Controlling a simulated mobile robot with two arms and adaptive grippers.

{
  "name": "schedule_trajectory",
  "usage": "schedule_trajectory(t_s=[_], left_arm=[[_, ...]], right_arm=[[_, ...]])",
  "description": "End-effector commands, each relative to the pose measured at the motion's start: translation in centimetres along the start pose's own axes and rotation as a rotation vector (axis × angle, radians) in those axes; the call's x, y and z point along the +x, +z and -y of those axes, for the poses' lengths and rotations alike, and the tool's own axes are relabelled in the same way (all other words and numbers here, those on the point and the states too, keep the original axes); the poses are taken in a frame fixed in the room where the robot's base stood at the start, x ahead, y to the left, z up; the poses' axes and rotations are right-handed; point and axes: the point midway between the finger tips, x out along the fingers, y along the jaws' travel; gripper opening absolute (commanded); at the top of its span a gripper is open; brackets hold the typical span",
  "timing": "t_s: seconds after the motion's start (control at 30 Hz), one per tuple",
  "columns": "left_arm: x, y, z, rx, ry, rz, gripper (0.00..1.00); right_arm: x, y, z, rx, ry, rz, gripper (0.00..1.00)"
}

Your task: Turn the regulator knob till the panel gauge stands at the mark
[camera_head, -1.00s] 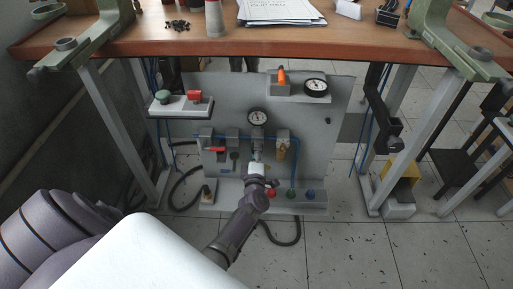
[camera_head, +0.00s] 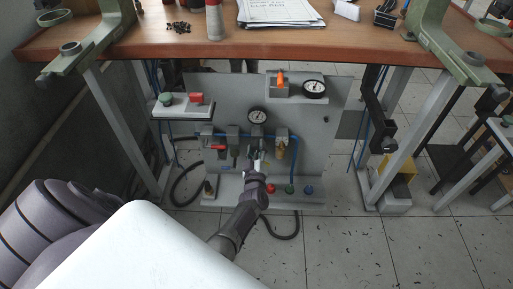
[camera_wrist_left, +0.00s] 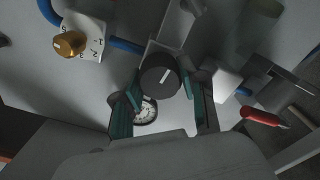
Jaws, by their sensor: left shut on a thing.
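The regulator knob (camera_wrist_left: 160,75) is a black round knob with a white line, seen between my finger pads in the left wrist view. My left gripper (camera_wrist_left: 163,108) is shut on it; in the head view the gripper (camera_head: 255,163) is low at the middle of the grey panel (camera_head: 318,150) and hides the knob. A small round gauge (camera_head: 257,116) sits just above; it also shows partly covered in the wrist view (camera_wrist_left: 147,112). A larger gauge (camera_head: 314,89) is on the box at upper right. The needles and marks are too small to read surely. My right gripper is out of view.
A brass knob (camera_wrist_left: 70,44) on a numbered plate and a red lever (camera_wrist_left: 262,117) flank the gripper. A box with green and red buttons (camera_head: 180,107) juts out at left. The wooden bench (camera_head: 340,40) overhangs the panel; its legs stand either side.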

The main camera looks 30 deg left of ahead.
Motion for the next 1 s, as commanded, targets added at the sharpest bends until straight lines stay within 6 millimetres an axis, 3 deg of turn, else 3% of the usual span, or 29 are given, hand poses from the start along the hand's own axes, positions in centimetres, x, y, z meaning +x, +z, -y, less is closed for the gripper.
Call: schedule_trajectory(t_s=[0.57,0.6,0.73,1.0], left_arm=[[-0.14,0.27,0.04,0.036,-0.001,0.006,0.07],[-0.14,0.27,0.04,0.036,-0.001,0.006,0.44],[-0.12,0.21,0.03,0.036,-0.001,0.005,0.65],[-0.04,0.08,0.02,0.036,0.000,0.002,0.67]], right_arm=[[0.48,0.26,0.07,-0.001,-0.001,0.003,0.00],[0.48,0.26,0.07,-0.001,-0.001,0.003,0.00],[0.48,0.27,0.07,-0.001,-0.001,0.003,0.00],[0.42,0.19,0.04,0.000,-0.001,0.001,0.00]])
